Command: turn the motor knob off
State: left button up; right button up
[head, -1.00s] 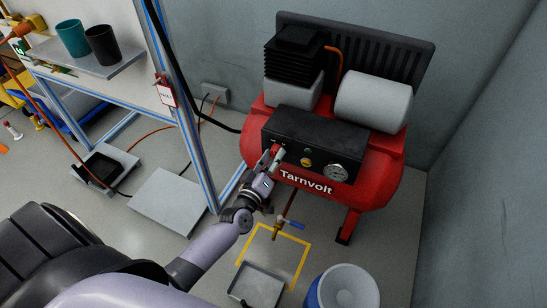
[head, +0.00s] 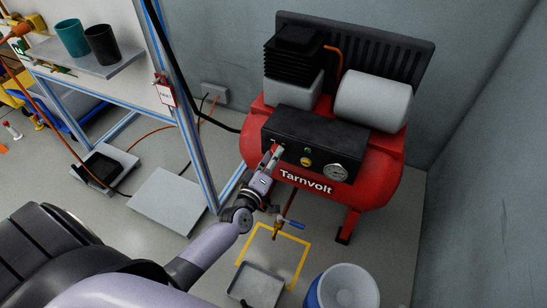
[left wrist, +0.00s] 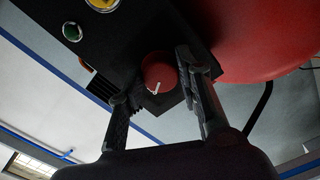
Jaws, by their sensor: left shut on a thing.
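The motor knob is a round red knob with a white pointer mark (left wrist: 158,76) on the dark control panel (head: 318,136) of the red compressor. In the head view a small part of the red knob (head: 277,149) shows at the panel's left end, mostly hidden by the gripper. My left gripper (head: 270,160) reaches up to it from below. In the left wrist view the two fingers of my left gripper (left wrist: 160,80) stand on either side of the knob, shut on it. The white mark points down and slightly left in that view. My right gripper is not in view.
A yellow button (head: 305,161) and a round gauge (head: 338,172) sit right of the knob. Below hangs a drain valve with a blue handle (head: 291,224), above a grey tray (head: 257,287). A blue-and-white drum (head: 346,289) stands right. A blue-edged frame post (head: 197,150) rises left.

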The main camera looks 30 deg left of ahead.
pick_arm(q)
jog(key=o, duration=1.2)
jog(key=shift+c, duration=0.2)
jog(key=s, duration=1.2)
jog(key=shift+d, duration=0.35)
